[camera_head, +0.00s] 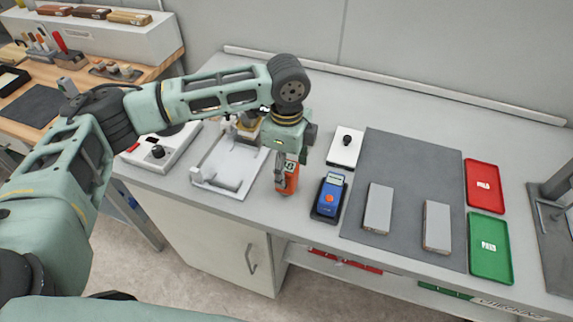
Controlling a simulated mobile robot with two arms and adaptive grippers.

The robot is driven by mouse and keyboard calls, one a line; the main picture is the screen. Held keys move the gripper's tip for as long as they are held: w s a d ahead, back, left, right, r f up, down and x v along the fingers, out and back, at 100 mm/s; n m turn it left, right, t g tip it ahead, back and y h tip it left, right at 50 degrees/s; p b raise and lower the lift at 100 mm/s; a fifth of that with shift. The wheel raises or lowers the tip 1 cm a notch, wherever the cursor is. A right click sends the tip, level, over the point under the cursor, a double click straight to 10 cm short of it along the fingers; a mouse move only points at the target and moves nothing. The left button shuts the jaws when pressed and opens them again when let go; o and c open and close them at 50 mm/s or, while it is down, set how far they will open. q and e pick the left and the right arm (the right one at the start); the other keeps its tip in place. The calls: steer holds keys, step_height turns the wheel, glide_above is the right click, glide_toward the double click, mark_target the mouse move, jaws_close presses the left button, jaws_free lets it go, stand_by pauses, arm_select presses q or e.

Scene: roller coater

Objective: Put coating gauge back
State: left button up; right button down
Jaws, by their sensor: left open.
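A blue handheld gauge (331,192) with a small display and an orange button lies in a dark holder (318,213) on the grey bench. An orange handheld device (288,181) with a display stands or lies just to its left; which of the two is the coating gauge is not marked. My left gripper (291,160) points down over the orange device, its fingers at the device's upper end. It is open; the wrist and fingers hide part of the device, and I cannot tell whether they touch it. My right gripper is out of view.
Left of the orange device are a white tray-like fixture (228,181) and a white control box (150,152). To the right are a white block with a black knob (345,147), a dark mat (400,165) with two grey panels, and red (484,180) and green (489,263) trays.

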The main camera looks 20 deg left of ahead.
arm_select(q)
steer(key=shift+r, duration=0.1)
step_height(320, 180, up, 12)
steer(key=b, duration=0.2)
stand_by(0.6)
